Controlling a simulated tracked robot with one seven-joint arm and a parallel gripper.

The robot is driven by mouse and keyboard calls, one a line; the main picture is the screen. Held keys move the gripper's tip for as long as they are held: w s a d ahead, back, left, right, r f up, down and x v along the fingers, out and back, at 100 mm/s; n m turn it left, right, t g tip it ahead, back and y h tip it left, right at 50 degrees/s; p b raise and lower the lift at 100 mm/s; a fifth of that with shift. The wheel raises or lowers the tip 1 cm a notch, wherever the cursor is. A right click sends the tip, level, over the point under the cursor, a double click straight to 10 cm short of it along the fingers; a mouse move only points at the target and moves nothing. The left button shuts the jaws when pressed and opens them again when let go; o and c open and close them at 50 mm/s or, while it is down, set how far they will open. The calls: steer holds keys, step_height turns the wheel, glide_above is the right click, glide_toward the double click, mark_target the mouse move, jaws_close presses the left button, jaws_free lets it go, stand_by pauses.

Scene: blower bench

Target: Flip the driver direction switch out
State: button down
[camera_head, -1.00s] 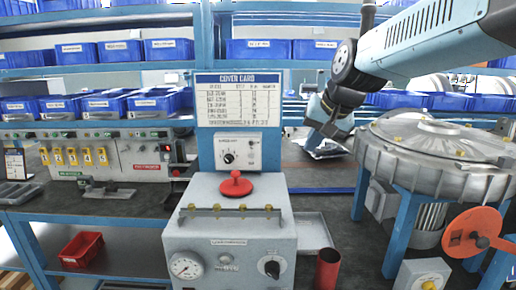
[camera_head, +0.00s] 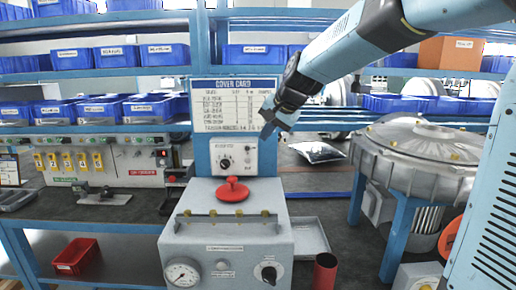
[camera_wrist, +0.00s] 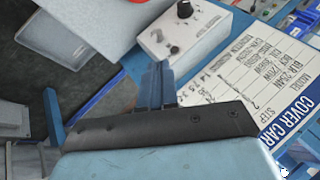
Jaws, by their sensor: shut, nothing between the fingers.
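A white control box (camera_head: 233,150) with a black knob (camera_head: 225,163) and small fittings to its right is mounted on the blue post below the cover card. In the wrist view the box (camera_wrist: 205,32) is turned, with its black knob (camera_wrist: 184,9) at the top and a small dark switch-like part (camera_wrist: 174,49) near the blue fingers. The labels on it are too small to read. My gripper (camera_head: 268,133) hangs just right of the card's lower corner, above and right of the box. Its blue fingers (camera_wrist: 158,78) are shut and empty; contact with the box cannot be told.
The cover card (camera_head: 234,105) stands above the box. Below is a grey cabinet (camera_head: 225,250) with a red knob (camera_head: 232,190) on top. A large round metal housing (camera_head: 425,160) stands to the right. Blue bins (camera_head: 150,108) fill the shelves.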

mark_target(247, 161)
steer(key=x, duration=0.9)
steer(key=shift+w+a+f, duration=0.15)
steer(key=shift+w+f, duration=0.05)
steer(key=shift+f, duration=0.1)
